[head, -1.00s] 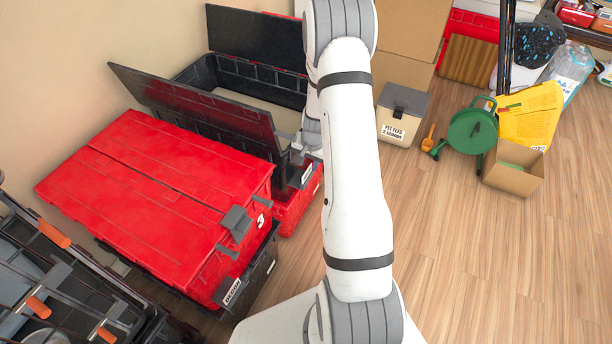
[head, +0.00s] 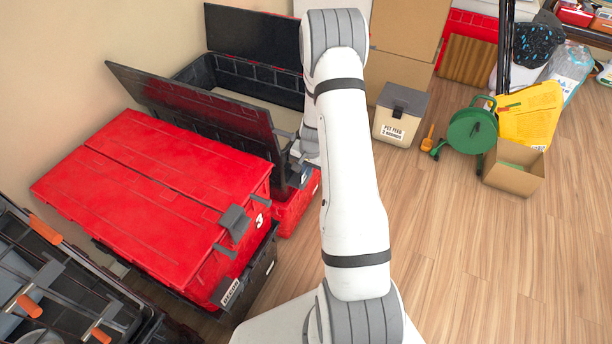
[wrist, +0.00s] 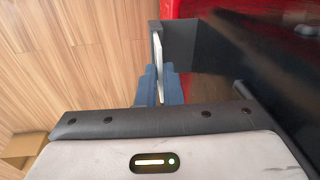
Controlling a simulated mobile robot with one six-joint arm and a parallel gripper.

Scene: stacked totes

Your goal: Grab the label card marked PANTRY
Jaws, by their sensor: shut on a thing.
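In the wrist view, my gripper (wrist: 159,88) has its blue fingertips closed on a thin white label card (wrist: 158,50), seen edge-on. The card stands beside a dark holder plate (wrist: 179,42) on the end of the black tote (wrist: 225,70). Its printed face is turned away, so I cannot read PANTRY on it. In the head view, my gripper is at the near end of the open black tote (head: 240,110), mostly hidden by my arm and the tote's raised lid.
A red-lidded tote stack (head: 160,190) stands in front, with another label card (head: 231,292) low on its end. A red tote (head: 297,210) lies under the open one. A pet feed bin (head: 400,112), green reel (head: 472,130) and cardboard box (head: 514,170) stand right. The floor between is clear.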

